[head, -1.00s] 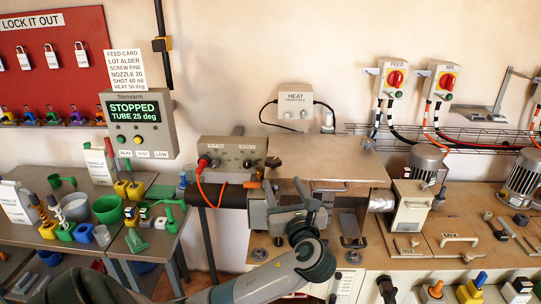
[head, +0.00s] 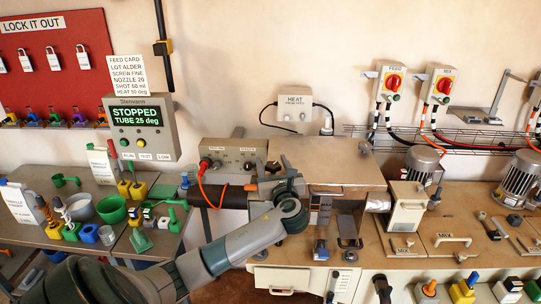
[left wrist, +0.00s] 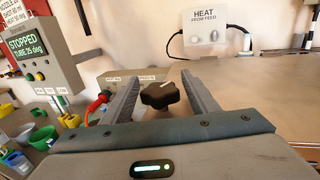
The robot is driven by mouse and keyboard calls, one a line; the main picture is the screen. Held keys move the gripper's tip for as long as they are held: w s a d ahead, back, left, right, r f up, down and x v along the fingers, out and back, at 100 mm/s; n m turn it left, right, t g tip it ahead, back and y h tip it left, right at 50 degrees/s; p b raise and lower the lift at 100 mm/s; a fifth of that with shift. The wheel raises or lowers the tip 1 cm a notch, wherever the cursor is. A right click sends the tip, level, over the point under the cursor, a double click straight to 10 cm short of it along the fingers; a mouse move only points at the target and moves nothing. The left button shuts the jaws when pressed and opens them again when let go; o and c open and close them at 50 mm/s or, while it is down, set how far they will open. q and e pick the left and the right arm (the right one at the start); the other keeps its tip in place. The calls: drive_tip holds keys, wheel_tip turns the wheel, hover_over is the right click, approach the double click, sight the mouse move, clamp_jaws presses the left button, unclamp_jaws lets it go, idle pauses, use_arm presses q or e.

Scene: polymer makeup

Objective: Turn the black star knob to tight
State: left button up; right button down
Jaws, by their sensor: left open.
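The black star knob (left wrist: 160,95) shows in the left wrist view, with a white mark on its top. It sits between the two fingers of my left gripper (left wrist: 159,79), which is open, with a visible gap on both sides. In the head view my left gripper (head: 274,185) is beside the right end of the grey control box, and a small dark part of the knob (head: 273,167) shows just beyond it. The wrist hides much of this spot. I cannot read any tight marking. My right gripper is not in view.
The grey control box (head: 226,153) has an orange cable (head: 207,196) hanging from it. A metal cover (head: 335,175) lies to the right of my gripper. The screen (head: 134,114) reads STOPPED, TUBE 25 deg. A white HEAT box (head: 295,107) hangs on the wall behind.

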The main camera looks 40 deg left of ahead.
use_arm(q)
drive_tip(key=shift+x, duration=1.3)
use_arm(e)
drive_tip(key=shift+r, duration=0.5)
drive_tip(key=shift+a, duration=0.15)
use_arm(q)
drive_tip(key=c, duration=1)
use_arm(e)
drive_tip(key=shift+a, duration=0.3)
